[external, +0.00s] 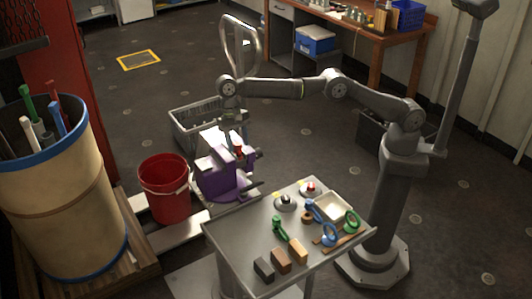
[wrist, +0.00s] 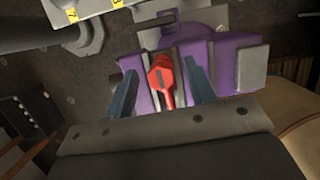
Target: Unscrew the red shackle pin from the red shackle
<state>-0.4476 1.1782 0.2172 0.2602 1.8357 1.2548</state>
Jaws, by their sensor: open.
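A purple vise (external: 222,178) stands left of the steel table, and a small red part (external: 238,150) shows at its jaws. In the wrist view the red shackle (wrist: 168,92) sits in the purple vise (wrist: 220,62), with a red, faceted pin head (wrist: 160,78) facing the camera. How far the pin is screwed in cannot be seen. My gripper (wrist: 162,76) is open, with one blue-grey finger on each side of the red head and visible gaps between. In the external view my gripper (external: 234,132) points down just above the vise.
The steel table (external: 225,240) holds a green shackle (external: 279,228), a blue shackle (external: 330,236), a pale tray (external: 333,207), small blocks and two round stands. A red bucket (external: 165,190) and a grey crate (external: 195,125) stand close to the vise.

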